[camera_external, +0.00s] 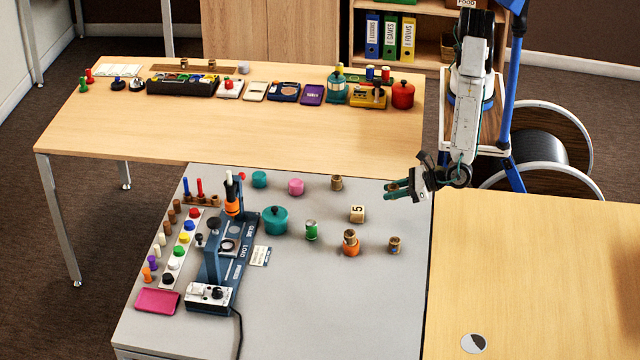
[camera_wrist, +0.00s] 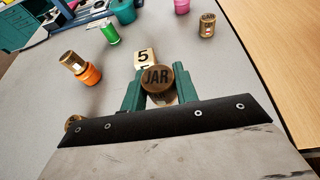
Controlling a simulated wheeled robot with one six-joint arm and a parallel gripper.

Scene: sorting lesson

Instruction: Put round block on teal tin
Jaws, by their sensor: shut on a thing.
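My gripper (camera_external: 397,190) is over the right side of the grey table, its green jaws (camera_wrist: 147,92) shut on a round wooden block (camera_wrist: 157,78) marked JAR. The block is mostly hidden by the jaws in the external view. The teal tin (camera_external: 275,220), a wide lidded pot, stands left of my gripper, beside the blue machine. Part of the tin shows at the top of the wrist view (camera_wrist: 122,12). Nothing lies on its lid except its small knob.
A number 5 cube (camera_external: 357,213), green tin (camera_external: 311,230), orange tin (camera_external: 351,248) with a wooden block on it, pink tin (camera_external: 296,187) and wooden blocks (camera_external: 337,183) (camera_external: 394,244) stand nearby. A blue machine (camera_external: 228,250) is on the left. The front right of the table is clear.

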